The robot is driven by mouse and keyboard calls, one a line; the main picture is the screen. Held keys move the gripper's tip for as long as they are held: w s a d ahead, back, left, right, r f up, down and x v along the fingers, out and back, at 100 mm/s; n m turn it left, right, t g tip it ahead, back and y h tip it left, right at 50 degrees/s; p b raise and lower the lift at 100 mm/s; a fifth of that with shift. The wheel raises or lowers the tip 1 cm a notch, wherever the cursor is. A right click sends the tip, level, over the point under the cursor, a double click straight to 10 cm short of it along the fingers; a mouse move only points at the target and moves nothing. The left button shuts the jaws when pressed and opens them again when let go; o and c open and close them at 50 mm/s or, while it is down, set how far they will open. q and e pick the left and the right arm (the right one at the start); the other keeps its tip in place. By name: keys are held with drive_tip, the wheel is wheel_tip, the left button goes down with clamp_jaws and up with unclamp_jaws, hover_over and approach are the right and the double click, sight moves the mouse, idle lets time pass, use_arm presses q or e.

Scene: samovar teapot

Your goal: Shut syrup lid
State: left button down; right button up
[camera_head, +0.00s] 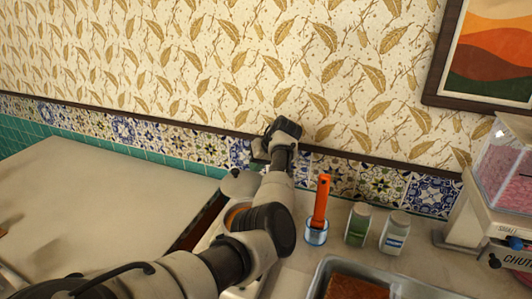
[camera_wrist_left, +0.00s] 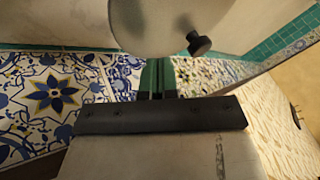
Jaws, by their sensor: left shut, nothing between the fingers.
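The round grey syrup lid (camera_head: 238,184) stands tilted up behind the syrup container (camera_head: 233,214); my arm hides part of both. An orange-brown inside shows at the container's top. In the left wrist view the lid (camera_wrist_left: 165,24) is a large pale disc with a black knob (camera_wrist_left: 199,44). My left gripper (camera_wrist_left: 157,78) is shut and empty, its fingertips close to the lid's lower edge in that view; I cannot tell whether they touch. In the head view my left wrist is raised near the tiled wall, above and right of the lid. My right gripper is not in view.
Right of my arm stand a glass with an orange-handled tool (camera_head: 320,205), a green-labelled jar (camera_head: 358,224) and a white jar (camera_head: 395,232). A metal tray (camera_head: 420,287) lies in front and a pink-filled dispenser (camera_head: 505,175) at right. The left counter (camera_head: 90,200) is mostly clear.

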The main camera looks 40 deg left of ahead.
sight(244, 177)
use_arm(q)
drive_tip(key=shift+s+a+r+p, duration=0.1)
drive_tip(key=shift+s+a+p, duration=0.15)
drive_tip(key=shift+s+a, duration=0.25)
drive_tip(key=shift+s+a+p, duration=0.2)
drive_tip(key=shift+s+a, duration=0.05)
drive_tip(key=shift+s, duration=0.5)
drive_tip(key=shift+a, duration=0.1)
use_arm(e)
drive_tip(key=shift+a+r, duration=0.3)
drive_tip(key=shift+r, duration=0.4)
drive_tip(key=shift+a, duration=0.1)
use_arm(q)
drive_tip(key=shift+s, duration=0.1)
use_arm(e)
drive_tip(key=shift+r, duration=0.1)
use_arm(q)
drive_tip(key=shift+s+a+n+g, duration=0.2)
drive_tip(key=shift+n+g, duration=0.1)
drive_tip(key=shift+n, duration=0.1)
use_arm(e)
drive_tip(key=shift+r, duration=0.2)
